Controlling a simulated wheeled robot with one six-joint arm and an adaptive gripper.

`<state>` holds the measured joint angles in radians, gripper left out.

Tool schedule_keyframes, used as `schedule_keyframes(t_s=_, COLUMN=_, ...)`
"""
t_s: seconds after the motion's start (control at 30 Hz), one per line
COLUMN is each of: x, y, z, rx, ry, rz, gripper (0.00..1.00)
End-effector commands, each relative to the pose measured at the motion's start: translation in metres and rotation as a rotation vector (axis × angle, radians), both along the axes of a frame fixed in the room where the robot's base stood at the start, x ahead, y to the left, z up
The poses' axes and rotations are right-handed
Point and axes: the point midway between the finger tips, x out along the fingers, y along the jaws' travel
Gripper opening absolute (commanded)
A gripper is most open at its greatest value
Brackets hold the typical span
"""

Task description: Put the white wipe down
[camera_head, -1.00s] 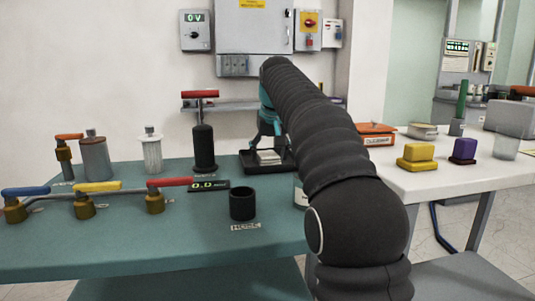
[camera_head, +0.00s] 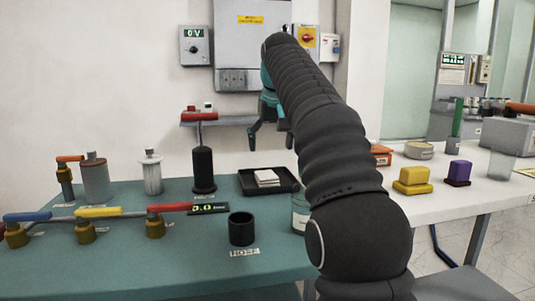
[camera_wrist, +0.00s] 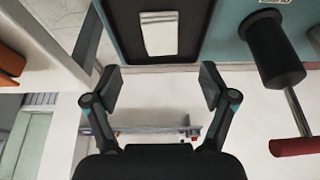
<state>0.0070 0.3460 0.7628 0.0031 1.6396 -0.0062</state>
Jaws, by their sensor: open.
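The white wipe (camera_head: 267,177) lies folded in a black tray (camera_head: 250,187) at the back right of the teal table. It also shows in the wrist view (camera_wrist: 159,34), lying flat inside the dark tray. My gripper (camera_head: 270,143) is above and behind the tray, apart from the wipe, with its fingers spread. In the wrist view my gripper (camera_wrist: 157,88) shows two fingers wide apart with nothing between them.
A black cylinder with a red handle (camera_head: 202,168) stands just left of the tray. A black cup (camera_head: 242,229) and a glass jar (camera_head: 300,212) stand in front. A white table (camera_head: 450,202) with yellow and purple blocks is at the right.

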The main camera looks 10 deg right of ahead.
Motion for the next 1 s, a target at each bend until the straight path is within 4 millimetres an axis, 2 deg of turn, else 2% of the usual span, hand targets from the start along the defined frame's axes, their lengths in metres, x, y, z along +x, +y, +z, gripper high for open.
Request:
schedule_keyframes(t_s=0.03, x=-0.002, y=0.000, z=0.007, rx=0.000, ry=-0.001, rz=0.000, gripper=0.83)
schedule_keyframes(t_s=0.2, x=-0.007, y=0.000, z=0.017, rx=0.000, ry=0.001, rz=0.000, gripper=0.83)
schedule_keyframes(t_s=0.67, x=-0.012, y=-0.003, z=0.021, rx=-0.004, ry=-0.011, rz=0.002, gripper=0.83)
schedule_keyframes(t_s=0.83, x=-0.033, y=-0.019, z=0.034, rx=-0.034, ry=-0.085, rz=0.011, gripper=0.83)
schedule_keyframes(t_s=1.0, x=-0.067, y=-0.040, z=0.045, rx=-0.089, ry=-0.195, rz=0.029, gripper=0.83)
